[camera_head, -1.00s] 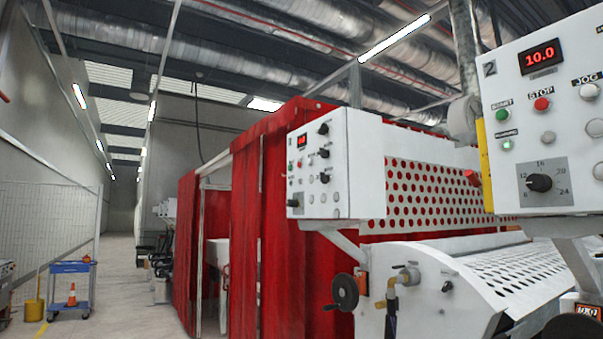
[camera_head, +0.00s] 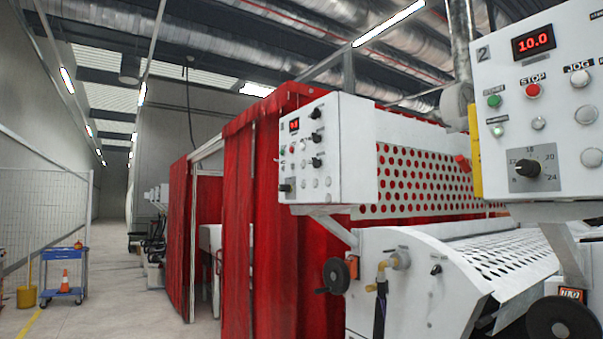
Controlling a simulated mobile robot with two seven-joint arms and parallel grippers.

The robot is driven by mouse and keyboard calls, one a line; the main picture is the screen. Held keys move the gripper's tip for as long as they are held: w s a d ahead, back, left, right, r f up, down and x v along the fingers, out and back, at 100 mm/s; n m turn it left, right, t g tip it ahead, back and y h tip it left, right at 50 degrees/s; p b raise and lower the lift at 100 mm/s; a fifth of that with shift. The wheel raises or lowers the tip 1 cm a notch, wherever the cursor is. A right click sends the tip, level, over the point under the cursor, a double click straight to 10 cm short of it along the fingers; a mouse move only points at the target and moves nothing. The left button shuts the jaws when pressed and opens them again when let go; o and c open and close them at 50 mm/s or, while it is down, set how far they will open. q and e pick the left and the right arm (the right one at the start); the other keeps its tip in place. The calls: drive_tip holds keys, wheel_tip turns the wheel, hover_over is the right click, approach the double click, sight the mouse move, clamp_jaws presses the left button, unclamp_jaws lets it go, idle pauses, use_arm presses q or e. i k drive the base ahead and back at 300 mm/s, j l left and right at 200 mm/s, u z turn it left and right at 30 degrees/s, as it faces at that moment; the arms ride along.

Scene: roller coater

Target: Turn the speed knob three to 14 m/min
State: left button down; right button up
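A white control box marked 2 (camera_head: 555,130) hangs at the right, with a red display (camera_head: 533,43) reading 10.0. Its black speed knob (camera_head: 526,168) sits on a grey dial plate with numbers around it. A second white control box (camera_head: 335,150) stands farther off near the middle. It has a small red display (camera_head: 294,125), several black knobs on its front and a black knob (camera_head: 285,188) at its lower left. Its label and digits are too small to read. No box marked 3 can be made out. Neither gripper is in view.
A red curtain enclosure (camera_head: 236,220) stands behind the middle box. A coater with a perforated top (camera_head: 490,260) and a black handwheel (camera_head: 336,275) fills the lower right. Open floor (camera_head: 120,290) lies at the left, with a blue cart (camera_head: 66,270) and an orange cone there.

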sight(281, 187)
drive_tip(key=i+j+z, duration=0.3)
drive_tip(key=i+j, duration=0.25)
drive_tip(key=i+j+z, duration=0.35)
drive_tip(key=i+j, duration=0.2)
drive_tip(key=j, duration=0.15)
drive_tip(key=i+j+z, duration=0.15)
drive_tip(key=j, duration=0.25)
drive_tip(key=i+j+z, duration=0.15)
drive_tip(key=j, duration=0.3)
drive_tip(key=i+j+z, duration=0.15)
drive_tip(key=i+j, duration=0.15)
drive_tip(key=j, duration=0.15)
